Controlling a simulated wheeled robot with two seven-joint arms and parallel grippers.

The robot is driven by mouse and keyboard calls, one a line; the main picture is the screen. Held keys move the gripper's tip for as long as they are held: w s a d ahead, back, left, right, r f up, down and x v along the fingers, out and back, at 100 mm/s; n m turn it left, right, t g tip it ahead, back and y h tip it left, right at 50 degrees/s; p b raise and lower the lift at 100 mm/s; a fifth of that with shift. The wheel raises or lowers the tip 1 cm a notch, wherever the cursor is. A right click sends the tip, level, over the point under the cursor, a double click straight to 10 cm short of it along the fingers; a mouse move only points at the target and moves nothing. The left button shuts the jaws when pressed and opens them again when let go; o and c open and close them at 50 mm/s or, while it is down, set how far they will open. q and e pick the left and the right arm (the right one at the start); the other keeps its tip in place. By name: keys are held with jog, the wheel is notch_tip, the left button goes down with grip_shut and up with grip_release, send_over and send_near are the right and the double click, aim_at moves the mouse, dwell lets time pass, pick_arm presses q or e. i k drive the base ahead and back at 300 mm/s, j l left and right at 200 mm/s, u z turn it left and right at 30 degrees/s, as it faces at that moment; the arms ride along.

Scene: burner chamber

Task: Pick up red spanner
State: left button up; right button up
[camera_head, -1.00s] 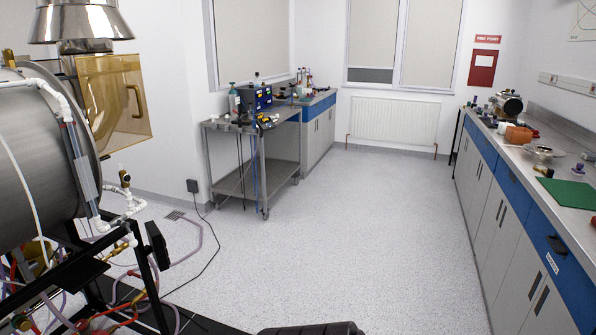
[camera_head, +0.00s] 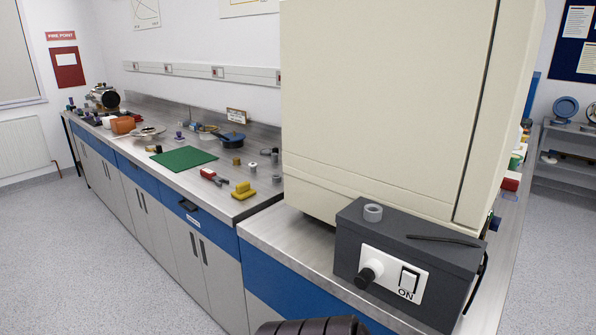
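I cannot surely make out a red spanner. A small red item with a dark end (camera_head: 212,175) lies on the steel worktop, to the right of a green mat (camera_head: 184,158) and behind a yellow block (camera_head: 243,190). It is too small to tell whether it is a spanner. Neither of my grippers is in view.
A steel worktop (camera_head: 235,207) on blue and grey cupboards runs along the wall. A large cream cabinet (camera_head: 385,90) stands on it, with a dark switch box (camera_head: 405,262) in front. An orange item (camera_head: 123,125) lies farther back. The floor (camera_head: 90,250) at left is clear.

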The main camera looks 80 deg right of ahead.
aim_at(210, 175)
jog(key=z, duration=2.35)
jog(key=i+j+z, duration=0.3)
jog(key=z, duration=0.15)
jog(key=i+j+z, duration=0.2)
jog(key=j+z, duration=0.2)
